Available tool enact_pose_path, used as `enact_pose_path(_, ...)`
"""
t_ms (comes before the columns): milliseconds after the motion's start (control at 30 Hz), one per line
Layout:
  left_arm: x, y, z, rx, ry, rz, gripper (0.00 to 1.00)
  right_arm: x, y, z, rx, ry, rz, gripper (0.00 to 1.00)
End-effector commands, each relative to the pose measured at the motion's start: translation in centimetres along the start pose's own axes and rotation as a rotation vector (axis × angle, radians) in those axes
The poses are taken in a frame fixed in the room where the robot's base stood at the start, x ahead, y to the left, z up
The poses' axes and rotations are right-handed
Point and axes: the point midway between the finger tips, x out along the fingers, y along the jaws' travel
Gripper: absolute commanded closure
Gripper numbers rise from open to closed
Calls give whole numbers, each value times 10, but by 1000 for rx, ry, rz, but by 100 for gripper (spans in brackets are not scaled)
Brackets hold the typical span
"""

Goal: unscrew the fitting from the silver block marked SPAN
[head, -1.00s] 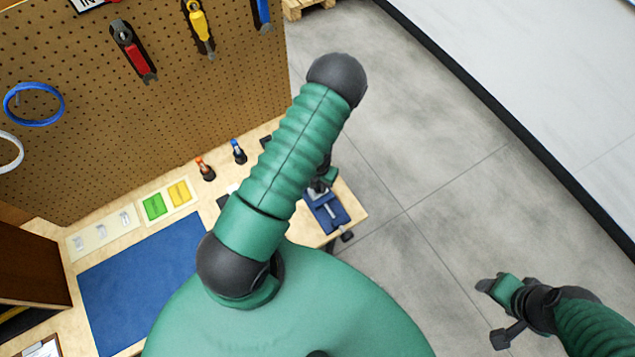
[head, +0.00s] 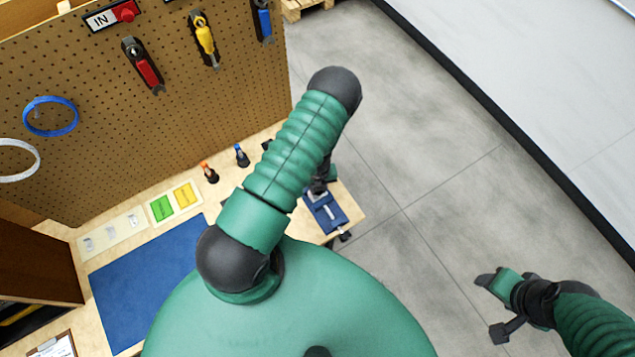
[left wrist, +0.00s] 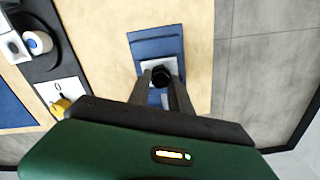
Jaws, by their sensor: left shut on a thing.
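In the left wrist view, my left gripper (left wrist: 162,84) is shut on a dark round fitting (left wrist: 161,77). Behind it is a silver block (left wrist: 146,67) in a blue vise (left wrist: 156,46). No SPAN marking can be read, and I cannot tell whether the fitting is still in the block. In the head view, my left gripper (head: 318,187) is mostly hidden behind my arm, just above the blue vise (head: 328,221) at the bench's right end. My right gripper (head: 492,307) is open and empty over the floor, its fingers apart.
The wooden bench (head: 346,200) carries a blue mat (head: 145,280), green and yellow cards (head: 174,202) and small orange- and blue-topped items (head: 209,172). A pegboard (head: 130,130) with tools stands behind. Open floor (head: 430,160) lies to the right.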

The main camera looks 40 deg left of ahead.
Motion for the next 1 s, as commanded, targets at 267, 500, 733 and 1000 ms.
enact_pose_path(267,2,-3,-6,-8,14,-6,100,0,0,0,0,0,0,41)
enact_pose_path(500,-3,-4,-6,-227,14,-5,100,-22,0,-5,0,0,0,41)
enact_pose_path(733,2,-4,-6,-360,14,-5,100,-24,0,-6,0,0,0,41)
enact_pose_path(1000,1,-4,-4,-357,10,-4,54,-23,0,-5,0,0,0,41)
